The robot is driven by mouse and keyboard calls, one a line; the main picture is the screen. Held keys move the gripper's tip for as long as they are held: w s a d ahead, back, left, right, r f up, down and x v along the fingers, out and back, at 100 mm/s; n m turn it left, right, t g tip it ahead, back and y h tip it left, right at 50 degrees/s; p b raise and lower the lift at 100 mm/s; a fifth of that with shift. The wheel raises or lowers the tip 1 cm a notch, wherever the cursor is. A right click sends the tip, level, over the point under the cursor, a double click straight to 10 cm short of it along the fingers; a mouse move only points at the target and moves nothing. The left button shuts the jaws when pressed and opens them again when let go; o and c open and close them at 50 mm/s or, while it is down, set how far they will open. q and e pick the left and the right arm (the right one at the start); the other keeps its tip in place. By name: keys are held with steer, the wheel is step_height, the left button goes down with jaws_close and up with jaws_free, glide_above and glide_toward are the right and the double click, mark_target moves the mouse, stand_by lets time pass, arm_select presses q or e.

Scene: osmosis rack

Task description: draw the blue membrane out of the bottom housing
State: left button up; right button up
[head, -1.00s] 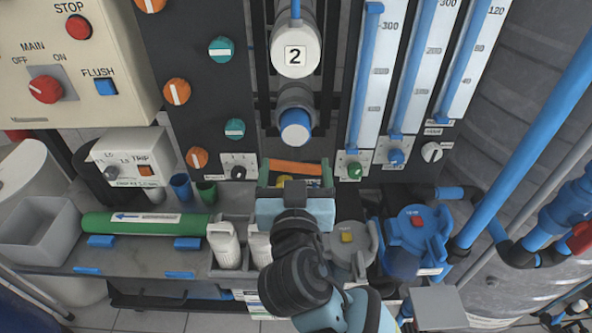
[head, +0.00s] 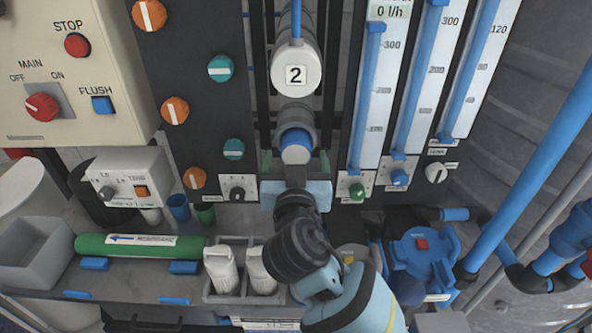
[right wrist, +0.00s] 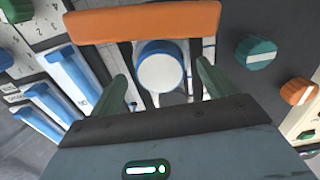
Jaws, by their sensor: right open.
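The bottom housing (head: 295,113) is a grey cylinder below the housing labelled 2. The blue membrane (head: 296,139) sticks out of its front, blue-sided with a pale round end. In the right wrist view the membrane's end (right wrist: 160,70) is a white disc with a blue rim. My right gripper (head: 295,161) is just in front of and below it. Its green fingers are open, one on each side of the disc in the right wrist view (right wrist: 163,76), with a gap on both sides. Whether the tips reach alongside the membrane is hard to tell. My left gripper is not in view.
An orange bar (right wrist: 145,22) crosses beyond the fingers in the right wrist view. Flowmeters (head: 370,95) stand on the right, orange and teal knobs (head: 175,110) on the left.

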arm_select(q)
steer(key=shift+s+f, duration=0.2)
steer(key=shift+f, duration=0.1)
arm_select(e)
steer(key=shift+w, duration=1)
steer(key=c, duration=1.1)
steer(key=shift+r, duration=0.1)
steer(key=shift+c, duration=0.6)
steer(key=shift+s, duration=0.1)
